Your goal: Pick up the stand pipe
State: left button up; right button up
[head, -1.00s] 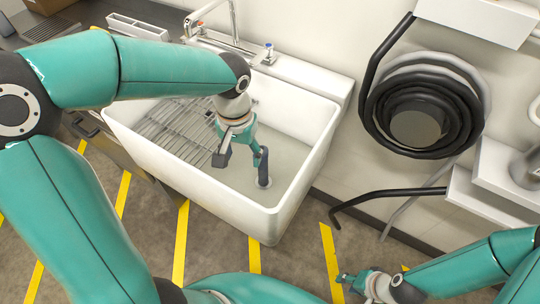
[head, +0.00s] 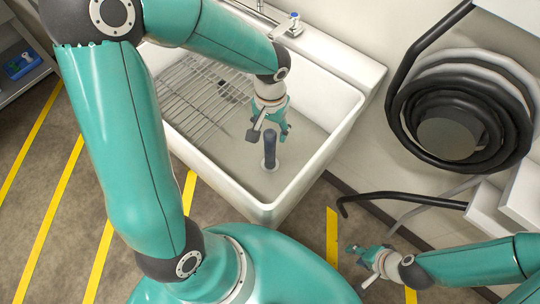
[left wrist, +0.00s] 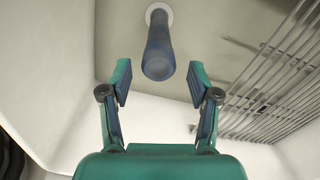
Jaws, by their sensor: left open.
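The stand pipe (head: 269,150) is a dark blue-grey tube standing upright from a pale round fitting in the floor of the white sink (head: 225,198). It also shows in the left wrist view (left wrist: 159,48), at top centre, with its free end toward the camera. My left gripper (head: 269,132) is open and empty, close to the pipe's upper end. In the left wrist view my left gripper's fingertips (left wrist: 158,80) lie either side of the pipe's line, with the pipe just beyond them. My right gripper (head: 357,254) is low at the right, away from the sink; its opening is unclear.
A wire rack (head: 205,95) covers the left part of the sink. A tap handle (head: 294,22) stands on the back rim. A coiled black hose (head: 450,115) hangs on the wall at right, with a black bar (head: 400,196) below it.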

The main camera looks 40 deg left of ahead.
aim_at(270, 144)
pick_arm(q)
jog(key=f, duration=0.7)
jog(key=shift+s+d+f+b, duration=0.1)
jog(key=shift+s+d+b, duration=0.1)
jog(key=shift+b, duration=0.15)
grip_shut()
